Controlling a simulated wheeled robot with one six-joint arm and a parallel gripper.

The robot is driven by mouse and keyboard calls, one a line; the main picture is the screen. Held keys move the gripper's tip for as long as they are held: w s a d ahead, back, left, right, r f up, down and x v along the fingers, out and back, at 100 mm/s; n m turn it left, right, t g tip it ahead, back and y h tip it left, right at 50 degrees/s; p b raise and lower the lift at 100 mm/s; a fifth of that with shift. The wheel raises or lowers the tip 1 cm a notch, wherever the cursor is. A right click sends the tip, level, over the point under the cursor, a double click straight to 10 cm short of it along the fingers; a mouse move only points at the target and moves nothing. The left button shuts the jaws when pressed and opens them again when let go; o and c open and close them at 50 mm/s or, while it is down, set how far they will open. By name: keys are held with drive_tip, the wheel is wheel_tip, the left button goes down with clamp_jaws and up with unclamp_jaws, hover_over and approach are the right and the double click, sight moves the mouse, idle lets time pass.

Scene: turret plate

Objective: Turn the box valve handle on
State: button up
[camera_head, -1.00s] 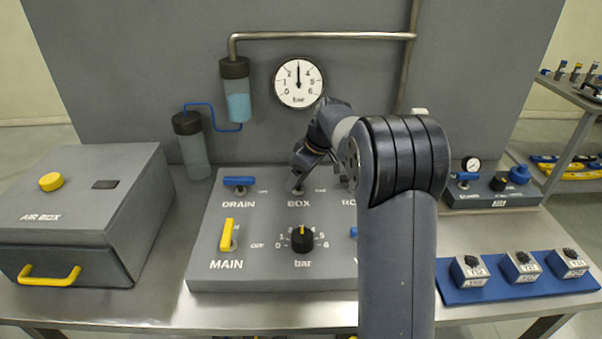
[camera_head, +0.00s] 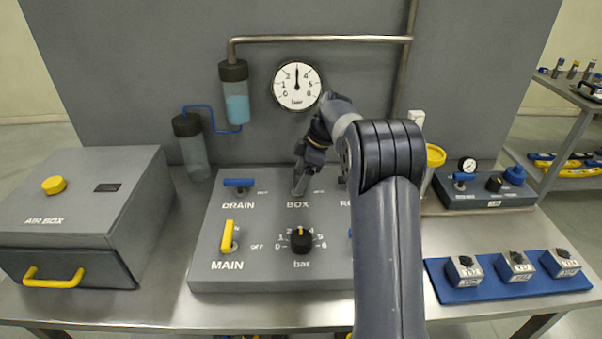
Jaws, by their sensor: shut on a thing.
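The grey valve panel (camera_head: 205,270) stands on the bench, with the label BOX (camera_head: 297,205) in its upper row. My gripper (camera_head: 298,188) reaches down from behind my arm onto the spot just above that label. It is shut on the box valve handle, whose shape and angle my fingers hide. The pressure gauge (camera_head: 297,87) on the back wall has its needle pointing straight up, near 3 bar. The yellow MAIN handle (camera_head: 227,236) stands upright, and the blue DRAIN handle (camera_head: 239,182) lies crosswise.
The grey air box (camera_head: 75,190) stands at the left. A black knob (camera_head: 302,240) sits below the box valve. My arm covers the panel's right side. Right of it are a yellow-rimmed container (camera_head: 436,155), a small gauge unit (camera_head: 485,197) and a blue strip (camera_head: 510,286) with three blocks.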

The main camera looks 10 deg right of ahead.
idle(0.4)
drive_tip(key=o, duration=1)
drive_tip(key=v, duration=1)
drive_tip(key=shift+r, duration=0.4)
drive_tip(key=shift+f, duration=0.1)
drive_tip(key=x, duration=1)
drive_tip(key=shift+f, duration=0.35)
